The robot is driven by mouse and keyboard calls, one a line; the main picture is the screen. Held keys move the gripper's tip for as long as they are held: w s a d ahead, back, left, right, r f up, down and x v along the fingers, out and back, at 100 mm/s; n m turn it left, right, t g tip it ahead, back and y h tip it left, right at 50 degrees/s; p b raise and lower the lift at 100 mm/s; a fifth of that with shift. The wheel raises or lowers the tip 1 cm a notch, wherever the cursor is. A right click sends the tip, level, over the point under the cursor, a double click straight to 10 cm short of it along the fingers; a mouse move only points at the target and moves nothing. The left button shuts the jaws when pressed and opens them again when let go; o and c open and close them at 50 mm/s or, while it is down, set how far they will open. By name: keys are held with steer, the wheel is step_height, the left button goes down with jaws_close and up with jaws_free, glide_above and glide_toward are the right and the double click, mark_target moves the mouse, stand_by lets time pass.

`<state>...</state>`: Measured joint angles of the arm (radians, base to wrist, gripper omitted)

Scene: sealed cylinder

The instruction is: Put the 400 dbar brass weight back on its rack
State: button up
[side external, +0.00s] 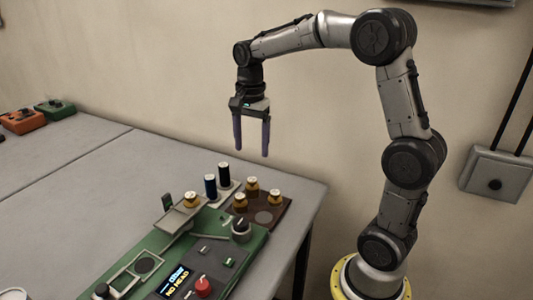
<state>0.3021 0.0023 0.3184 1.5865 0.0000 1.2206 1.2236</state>
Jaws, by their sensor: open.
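My gripper (251,152) is open and empty. Its two dark fingers point straight down, well above the table, over the far side of the work. One brass weight (191,199) stands on a pale raised plate of the green apparatus (237,262). A brown rack (284,213) to its right holds three more brass weights: one at the back (252,185), one at the left (240,200) and one at the right (273,197). A round grey spot at the front of the rack is bare. The weights' markings are too small to read.
A dark knob (241,230) rises in front of the rack. A display (175,281) and red knob (203,287) are nearer. The table's right edge is close to the rack.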

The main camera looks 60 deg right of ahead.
steer(key=s+a+n+t, duration=0.2)
steer(key=s+a+n, duration=0.3)
steer(key=s+n, duration=0.3)
steer(key=s+a+r+n+t, duration=0.1)
steer(key=s+a+n+t, duration=0.2)
steer(key=s+a+n, duration=0.3)
steer(key=s+n, duration=0.3)
steer(key=s, duration=0.2)
